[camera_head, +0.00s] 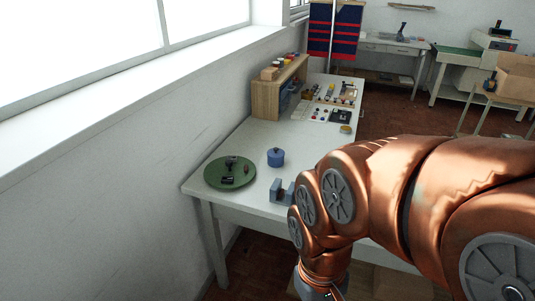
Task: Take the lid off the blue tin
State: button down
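The blue tin (276,159) stands upright on the white table, right of a green round mat. A lid with a small knob sits on top of it. My copper-coloured arm fills the right of the view and bends down in front of the table's near edge. The end of my arm runs out of the bottom of the picture, so my gripper's fingers do not show. The arm is apart from the tin.
The green mat (212,174) bears small dark items. A blue-grey notched block (276,191) stands near the table's front edge, close to my arm. A wooden shelf (266,99) and trays of small parts stand farther back. The white table (238,146) is clear around the tin.

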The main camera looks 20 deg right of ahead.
aim_at(275, 153)
jog(key=u, duration=0.3)
jog(key=i, duration=1.05)
jog(key=u, duration=0.15)
